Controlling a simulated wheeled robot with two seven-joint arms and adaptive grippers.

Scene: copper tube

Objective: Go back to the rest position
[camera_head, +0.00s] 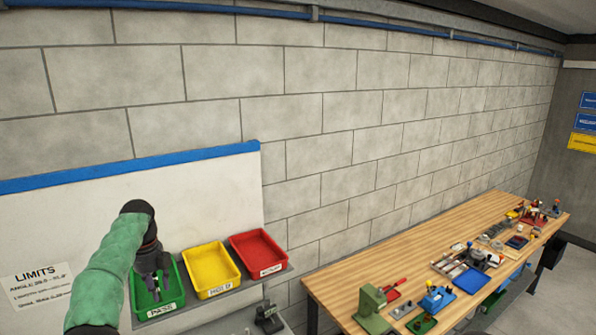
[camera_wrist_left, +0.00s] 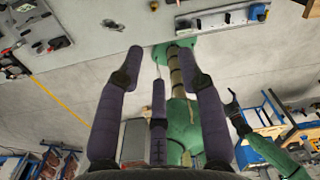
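My left arm comes in from the left in the head view. My left gripper (camera_head: 152,284) is dark and points down over the green bin (camera_head: 165,306). In the left wrist view its purple-grey fingers (camera_wrist_left: 158,75) stand wide apart, with nothing held between them. A green arm that looks like my right one shows at the lower right of that view, ending in a small dark gripper (camera_wrist_left: 234,108); its finger state is too small to tell. I cannot make out a copper tube in either view.
A yellow bin (camera_head: 211,270) and a red bin (camera_head: 259,254) stand right of the green bin, before a white board (camera_head: 200,195) on a block wall. A wooden workbench (camera_head: 400,257) with tools and a blue mat (camera_head: 471,281) runs along the right.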

